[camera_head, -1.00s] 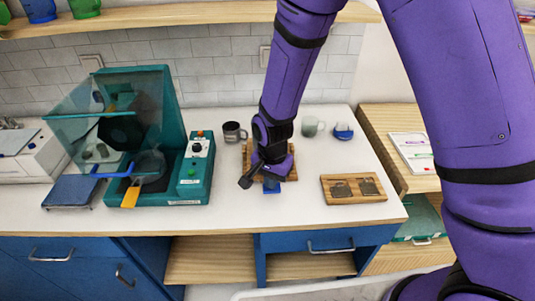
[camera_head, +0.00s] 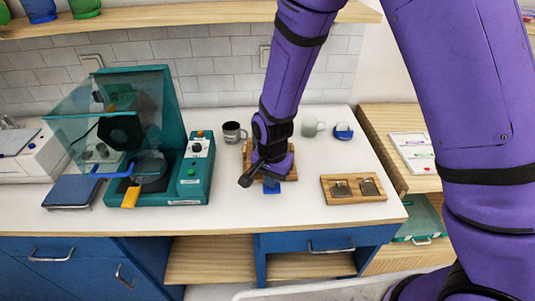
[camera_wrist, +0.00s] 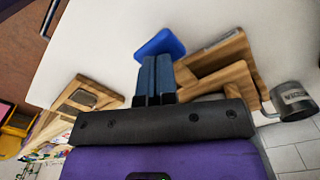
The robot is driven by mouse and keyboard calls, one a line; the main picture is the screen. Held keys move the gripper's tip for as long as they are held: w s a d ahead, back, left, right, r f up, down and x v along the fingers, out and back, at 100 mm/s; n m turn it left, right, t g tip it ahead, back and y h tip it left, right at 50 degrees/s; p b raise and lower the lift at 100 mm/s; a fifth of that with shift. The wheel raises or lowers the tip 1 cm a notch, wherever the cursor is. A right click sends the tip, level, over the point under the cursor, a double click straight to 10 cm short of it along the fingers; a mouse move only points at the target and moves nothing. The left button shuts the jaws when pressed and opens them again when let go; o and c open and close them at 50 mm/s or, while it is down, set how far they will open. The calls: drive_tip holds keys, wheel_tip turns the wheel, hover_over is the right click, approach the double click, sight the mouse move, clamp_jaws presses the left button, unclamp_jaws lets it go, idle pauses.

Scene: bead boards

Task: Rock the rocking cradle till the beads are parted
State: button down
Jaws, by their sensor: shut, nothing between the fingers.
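A wooden piece with upright walls (camera_wrist: 235,55), which looks like the rocking cradle, stands on the counter beside my fingers. In the head view its wooden part (camera_head: 291,170) is mostly hidden behind my wrist. A blue tab (camera_wrist: 160,44) lies just beyond my fingertips and also shows in the head view (camera_head: 272,187). My gripper (camera_wrist: 155,62) is shut and empty, with its fingertips close to the blue tab; I cannot tell whether they touch. The tip is hidden by the wrist in the head view. I cannot make out the beads.
A wooden board (camera_head: 354,197) with two grey plates lies to the right. A dark mug (camera_head: 232,132), a pale green mug (camera_head: 311,126) and a blue-and-white item (camera_head: 343,131) stand behind. A teal machine (camera_head: 197,170) with a clear hood fills the left. The front counter is clear.

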drive_tip(key=shift+f, duration=1.65)
drive_tip(key=shift+r, duration=2.5)
wheel_tip(320, 180, up, 6)
